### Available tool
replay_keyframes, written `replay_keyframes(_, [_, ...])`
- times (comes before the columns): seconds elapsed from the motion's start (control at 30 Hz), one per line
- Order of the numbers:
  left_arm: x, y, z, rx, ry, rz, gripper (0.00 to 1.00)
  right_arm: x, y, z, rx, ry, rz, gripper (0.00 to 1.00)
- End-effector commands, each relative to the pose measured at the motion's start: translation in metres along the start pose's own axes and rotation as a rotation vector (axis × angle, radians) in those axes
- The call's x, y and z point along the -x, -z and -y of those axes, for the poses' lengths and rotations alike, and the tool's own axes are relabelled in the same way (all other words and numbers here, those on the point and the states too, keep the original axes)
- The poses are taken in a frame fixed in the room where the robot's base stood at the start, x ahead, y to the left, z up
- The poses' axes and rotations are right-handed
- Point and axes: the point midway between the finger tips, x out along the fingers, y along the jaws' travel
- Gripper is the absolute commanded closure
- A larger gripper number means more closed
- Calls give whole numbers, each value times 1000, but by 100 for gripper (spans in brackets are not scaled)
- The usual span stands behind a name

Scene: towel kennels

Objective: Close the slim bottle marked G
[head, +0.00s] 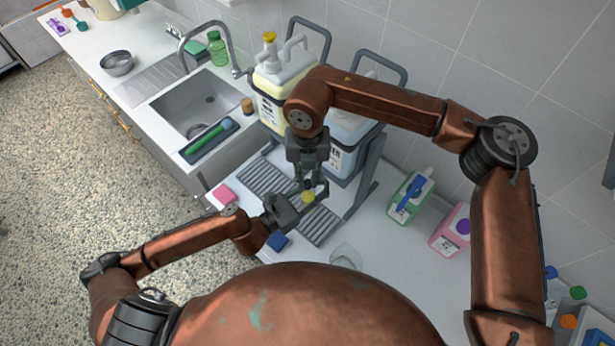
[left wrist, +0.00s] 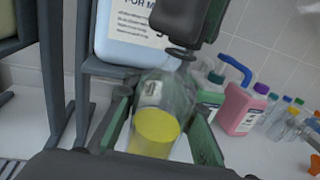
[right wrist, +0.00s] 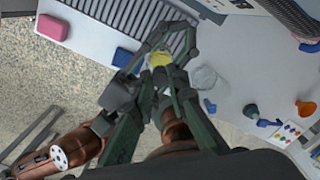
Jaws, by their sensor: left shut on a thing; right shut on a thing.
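A clear bottle with yellow liquid (left wrist: 154,133) stands between the fingers of my left gripper (left wrist: 155,120), which is shut on it. The yellow also shows in the head view (head: 308,197) and the right wrist view (right wrist: 160,60). A small pale label (left wrist: 151,93) is on its side; I cannot read its letter. My right gripper (head: 312,182) comes down from above, its fingertips at the bottle's neck. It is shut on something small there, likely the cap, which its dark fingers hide. I cannot tell whether the cap touches the neck.
A ribbed drain mat (head: 322,226) lies under the grippers. A clear glass (head: 345,257) stands nearby. Large jugs on a rack (head: 365,185) stand behind. Pink (head: 223,195) and blue (head: 278,241) sponges lie left.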

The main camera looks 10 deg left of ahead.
Motion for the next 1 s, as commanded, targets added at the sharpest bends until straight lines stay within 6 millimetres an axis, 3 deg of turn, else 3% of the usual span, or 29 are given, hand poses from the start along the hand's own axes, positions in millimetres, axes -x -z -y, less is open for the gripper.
replay_keyframes(0.5, [0,0,1,1,2,0,100,0,-1,2,-1030,0,5,93])
replay_keyframes(0.7, [0,0,1,1,2,0,100,0,-1,2,-1364,0,5,93])
replay_keyframes(0.9, [0,0,1,1,3,0,100,-1,-1,2,-1405,0,4,93])
replay_keyframes(0.93, [0,0,1,1,3,0,100,-1,-1,2,-1405,0,4,84])
replay_keyframes(1.0, [0,0,1,1,2,0,100,-1,-1,2,-1404,0,4,79])
